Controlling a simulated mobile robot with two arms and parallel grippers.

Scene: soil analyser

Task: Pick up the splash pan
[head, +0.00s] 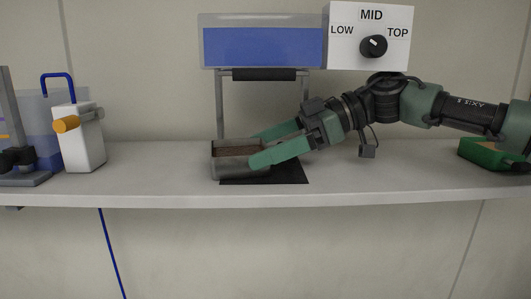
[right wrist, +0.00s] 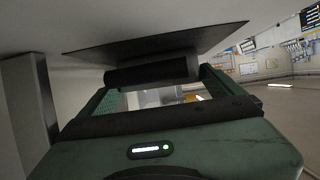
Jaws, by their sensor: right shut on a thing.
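The splash pan, as I take it, is the grey open box (head: 229,167) with a brown inside, at the middle of the counter in the head view. It sits over the left part of a black mat (head: 288,174); I cannot tell whether it touches it. My right gripper (head: 257,149) comes in from the right, its green fingers on either side of the pan, shut on it. In the right wrist view a dark rounded body (right wrist: 152,71) is between the fingers, close to the black mat (right wrist: 170,42). My left gripper is not in view.
A blue-windowed unit (head: 262,47) with a black bar stands above, beside a LOW/MID/TOP dial box (head: 345,45). A green tray (head: 480,153) lies at right. The counter (head: 150,165) left of the pan is clear.

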